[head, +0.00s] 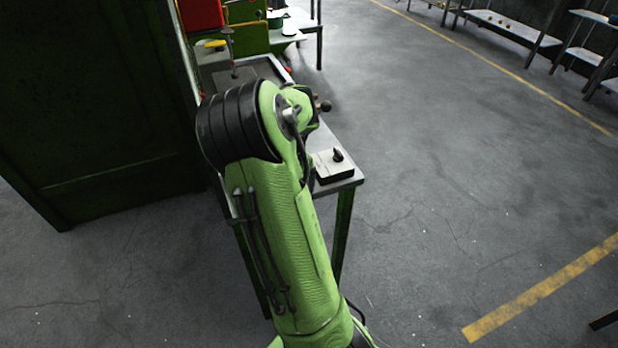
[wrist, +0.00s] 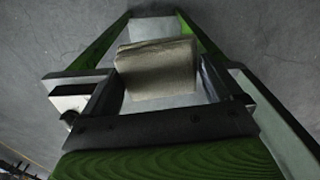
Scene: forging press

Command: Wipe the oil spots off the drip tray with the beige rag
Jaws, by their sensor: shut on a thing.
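The beige rag (wrist: 156,72) is a folded, thick block between the two fingers of my gripper (wrist: 160,84) in the wrist view. The gripper is shut on it. The rag seems to be held up, with floor and a pale surface behind it. In the head view my arm hides the fingers and the rag. A shallow grey tray with a dark inside, likely the drip tray (head: 262,67), lies on the bench beyond my arm, partly covered by it. I cannot make out oil spots in either view.
A small box with a black knob (head: 335,165) sits at the near right corner of the bench (head: 352,179); a similar box (wrist: 78,102) shows in the wrist view. A dark green cabinet-like body (head: 95,110) stands left.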

